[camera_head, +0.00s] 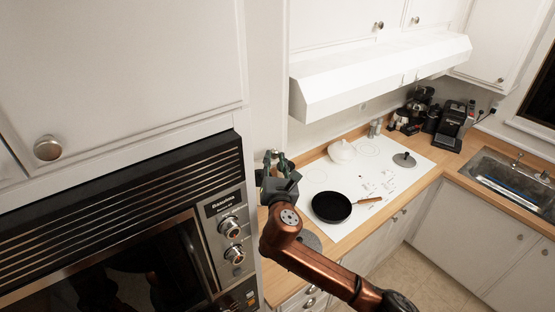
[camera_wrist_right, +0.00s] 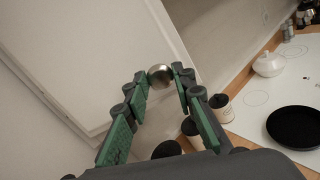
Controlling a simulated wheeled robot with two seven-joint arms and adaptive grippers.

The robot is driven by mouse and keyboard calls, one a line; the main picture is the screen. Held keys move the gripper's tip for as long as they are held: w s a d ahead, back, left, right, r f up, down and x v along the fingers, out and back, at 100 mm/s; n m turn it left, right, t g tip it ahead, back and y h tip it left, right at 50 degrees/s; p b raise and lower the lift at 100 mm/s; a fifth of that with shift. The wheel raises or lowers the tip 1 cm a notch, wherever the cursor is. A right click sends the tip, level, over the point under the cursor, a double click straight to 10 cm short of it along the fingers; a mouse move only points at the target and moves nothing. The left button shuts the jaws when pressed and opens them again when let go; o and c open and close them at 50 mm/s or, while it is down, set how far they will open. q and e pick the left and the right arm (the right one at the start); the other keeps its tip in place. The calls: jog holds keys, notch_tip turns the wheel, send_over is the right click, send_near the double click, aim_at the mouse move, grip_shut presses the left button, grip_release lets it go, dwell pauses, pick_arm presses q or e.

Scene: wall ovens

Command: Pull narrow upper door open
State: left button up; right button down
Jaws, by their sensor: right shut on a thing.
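In the right wrist view a white cabinet door (camera_wrist_right: 85,60) with a raised panel fills the upper left. A round metal knob (camera_wrist_right: 160,76) sits between the fingertips of my right gripper (camera_wrist_right: 160,80), which is shut on it. In the head view my right gripper (camera_head: 271,157) is just past the right side of the oven cabinet, beside the wall and above the counter. The knob it holds cannot be made out there. I cannot tell from these views how far this door stands open. My left gripper is not in view.
The wall oven (camera_head: 110,260) and a large upper door with a knob (camera_head: 48,148) are at the left. The range hood (camera_head: 380,75) overhangs the white cooktop (camera_head: 345,178), which holds a black pan (camera_head: 331,207). Dark-lidded cups (camera_wrist_right: 221,106) stand below the gripper.

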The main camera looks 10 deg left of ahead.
jog(key=c, duration=2)
grip_release()
jog(key=shift+c, duration=0.2)
jog(key=shift+o, duration=0.7)
jog(key=o, duration=0.3)
jog(key=shift+s, duration=0.25)
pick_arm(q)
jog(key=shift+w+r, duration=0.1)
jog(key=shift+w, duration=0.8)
pick_arm(e)
jog(key=v, duration=1.1)
jog(key=shift+s+d, duration=0.2)
jog(key=shift+s, duration=0.05)
jog(key=shift+f, duration=0.1)
